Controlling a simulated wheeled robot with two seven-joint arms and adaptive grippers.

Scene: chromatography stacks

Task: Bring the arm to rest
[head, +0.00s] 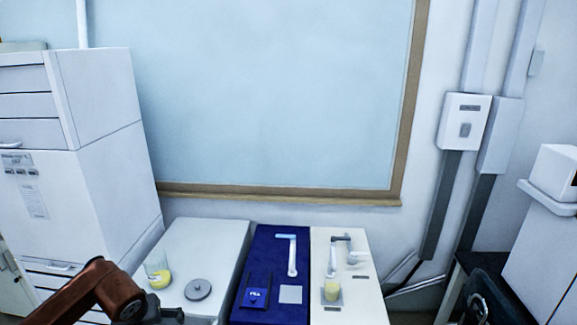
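My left arm (85,292), brown-orange, comes in from the bottom left. It bends down at a dark joint, and the black end where my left gripper (167,313) sits is at the bottom edge, in front of the white bench unit. Its fingers are too small and cut off to tell open from shut, and I see nothing clearly held. My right gripper is not recognisable in view.
A white unit (215,240) bears a beaker of yellow liquid (158,272) and a grey disc (198,289). A tall white cabinet (105,150) stands left.

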